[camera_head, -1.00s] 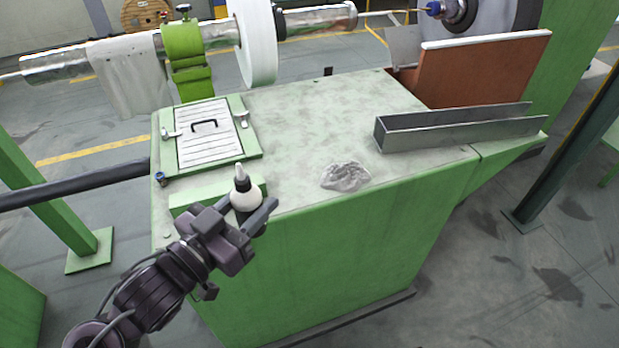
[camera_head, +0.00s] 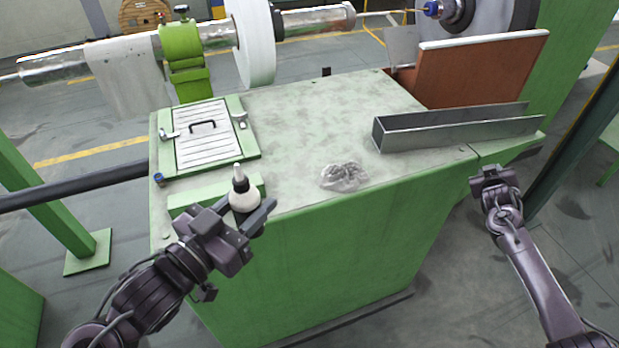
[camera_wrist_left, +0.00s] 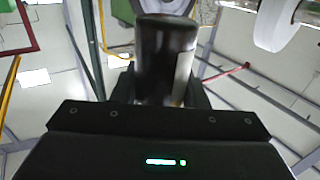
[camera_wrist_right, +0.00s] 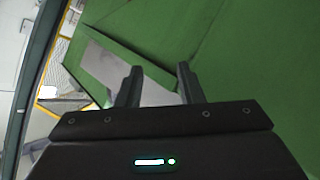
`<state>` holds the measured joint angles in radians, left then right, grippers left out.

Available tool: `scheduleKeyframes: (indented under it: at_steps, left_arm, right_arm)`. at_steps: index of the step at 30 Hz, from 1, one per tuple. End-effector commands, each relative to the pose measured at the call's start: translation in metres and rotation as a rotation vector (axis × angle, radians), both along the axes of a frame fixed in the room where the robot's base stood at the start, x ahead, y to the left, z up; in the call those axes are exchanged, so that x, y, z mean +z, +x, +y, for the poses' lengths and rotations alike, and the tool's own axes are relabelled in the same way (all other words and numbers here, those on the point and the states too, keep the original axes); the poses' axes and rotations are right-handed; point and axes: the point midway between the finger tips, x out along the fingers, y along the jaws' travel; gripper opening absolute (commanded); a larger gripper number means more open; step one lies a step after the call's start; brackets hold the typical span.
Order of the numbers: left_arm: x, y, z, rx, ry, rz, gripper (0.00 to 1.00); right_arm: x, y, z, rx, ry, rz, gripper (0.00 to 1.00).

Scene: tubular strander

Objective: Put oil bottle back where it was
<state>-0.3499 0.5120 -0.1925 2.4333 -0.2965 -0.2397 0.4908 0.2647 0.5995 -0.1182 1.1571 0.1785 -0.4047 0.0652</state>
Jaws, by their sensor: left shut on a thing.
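The oil bottle (camera_head: 243,196) is white with a black collar and a pale nozzle, and it stands upright. My left gripper (camera_head: 256,212) is shut on it near the front left edge of the green machine cabinet (camera_head: 330,255). In the left wrist view the bottle (camera_wrist_left: 166,58) shows dark and close between the fingers. I cannot tell whether its base touches anything. My right gripper (camera_head: 490,174) is at the right, in front of the cabinet. In the right wrist view its two fingers (camera_wrist_right: 158,86) are apart with nothing between them.
A crumpled clear plastic bag (camera_head: 343,177) lies near the cabinet's front edge. A metal channel (camera_head: 455,131) lies at the right of the top. A hatch with a black handle (camera_head: 205,135) is at the left. The middle of the top is clear.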

Motion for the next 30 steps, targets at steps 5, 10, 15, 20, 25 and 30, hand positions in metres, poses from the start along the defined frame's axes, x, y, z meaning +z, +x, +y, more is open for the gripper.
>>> scheduleKeyframes:
  at_steps: [5, 10, 15, 20, 25, 30]
  left_arm:
    - [0.000, 0.000, 0.000, 0.000, -0.001, -0.001, 0.13]
    - [0.000, 0.000, 0.000, 0.000, -0.001, -0.001, 0.13]
    - [0.001, 0.000, 0.000, 0.000, -0.001, -0.001, 0.13]
    - [0.001, 0.000, 0.000, 0.000, -0.001, -0.001, 0.13]
    - [0.001, 0.000, 0.000, 0.000, -0.001, -0.001, 0.13]
    - [0.001, 0.000, 0.000, 0.000, -0.001, -0.001, 0.13]
  right_arm:
    - [0.094, 0.034, 0.025, 0.090, 0.011, -0.164, 0.34]
    - [0.128, 0.047, 0.121, 0.328, 0.151, -0.265, 0.34]
    - [0.167, 0.037, 0.215, 0.565, 0.289, -0.335, 0.34]
    - [0.202, 0.007, 0.299, 0.791, 0.417, -0.371, 0.34]
    - [0.237, -0.045, 0.379, 1.030, 0.544, -0.370, 0.34]
    - [0.265, -0.115, 0.447, 1.267, 0.654, -0.322, 0.34]
